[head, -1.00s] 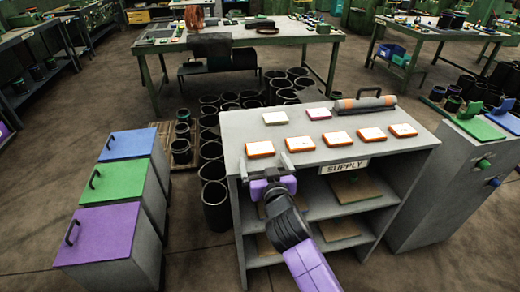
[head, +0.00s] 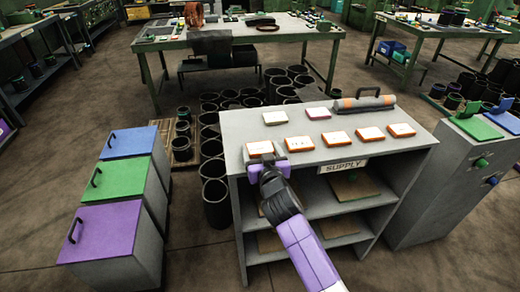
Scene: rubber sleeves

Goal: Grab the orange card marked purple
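Several white-topped cards with orange edges lie in a row on the grey supply shelf top (head: 238,125). They are the leftmost card (head: 259,147), then a second (head: 299,143), a third (head: 335,138), a fourth (head: 370,133) and a fifth (head: 401,130). Their markings are too small to read, so I cannot tell which is marked purple. My gripper (head: 265,156) is at the leftmost card's near edge and covers part of it. I cannot tell whether the fingers touch the card or are closed on it.
A grey and orange handled object (head: 365,103) sits at the back right. Bins with purple (head: 105,232), green (head: 120,180) and blue (head: 129,143) lids stand left.

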